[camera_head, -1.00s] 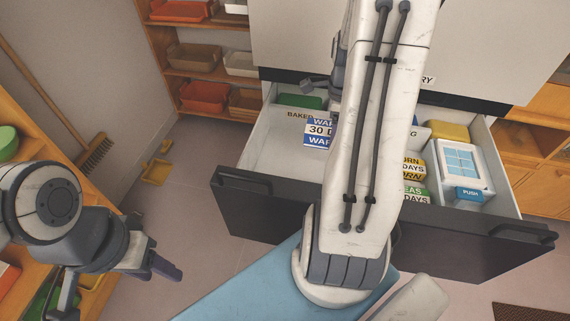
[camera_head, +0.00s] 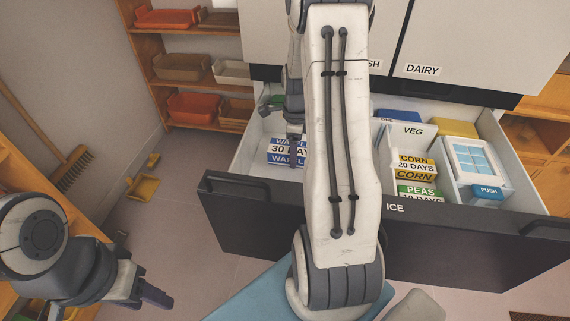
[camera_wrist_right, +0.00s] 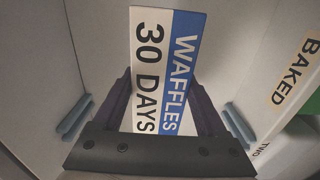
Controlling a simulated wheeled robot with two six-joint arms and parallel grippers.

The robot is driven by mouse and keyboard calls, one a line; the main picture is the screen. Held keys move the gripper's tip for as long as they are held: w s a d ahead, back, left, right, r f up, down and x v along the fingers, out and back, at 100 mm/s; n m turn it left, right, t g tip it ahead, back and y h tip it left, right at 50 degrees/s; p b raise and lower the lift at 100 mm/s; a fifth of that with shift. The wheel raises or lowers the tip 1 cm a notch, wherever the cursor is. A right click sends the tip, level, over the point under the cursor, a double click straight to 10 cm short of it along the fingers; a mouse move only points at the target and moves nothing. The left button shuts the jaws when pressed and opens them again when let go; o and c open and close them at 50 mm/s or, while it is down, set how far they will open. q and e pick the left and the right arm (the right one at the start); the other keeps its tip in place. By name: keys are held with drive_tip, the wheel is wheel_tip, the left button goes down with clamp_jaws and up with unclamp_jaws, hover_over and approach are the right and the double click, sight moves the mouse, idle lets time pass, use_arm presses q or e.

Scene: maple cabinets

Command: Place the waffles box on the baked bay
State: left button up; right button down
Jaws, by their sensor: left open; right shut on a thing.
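The waffles box (camera_head: 285,152), white and blue with "30 DAYS" on it, is in the left bay of the open drawer, the baked bay (camera_head: 248,165). My right gripper (camera_wrist_right: 160,105) is shut on the waffles box (camera_wrist_right: 150,40), with a finger on each side. In the head view my right arm hides part of the box and the drawer. The BAKED label (camera_wrist_right: 297,72) shows on the bay wall in the wrist view. Whether the box touches the bay floor I cannot tell. My left gripper (camera_head: 150,292) is open and empty at the lower left, away from the drawer.
The veg bay to the right holds a corn box (camera_head: 416,167) and a peas box (camera_head: 420,192). An ice tray box (camera_head: 472,162) stands at the far right. The black drawer front (camera_head: 250,225) is a raised edge. Shelves with trays (camera_head: 180,66) stand at the back left.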

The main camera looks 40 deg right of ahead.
sight(285, 170)
drive_tip(key=w+f, duration=0.1)
drive_tip(key=w+a+f, duration=0.1)
drive_tip(key=w, duration=0.1)
drive_tip(key=shift+a, duration=0.1)
drive_tip(key=shift+f+b, duration=0.7)
drive_tip(key=shift+f, duration=1.25)
drive_tip(key=shift+f, duration=0.1)
unclamp_jaws()
wheel_tip(285, 170, up, 12)
drive_tip(key=p, duration=0.2)
drive_tip(key=shift+p, duration=0.35)
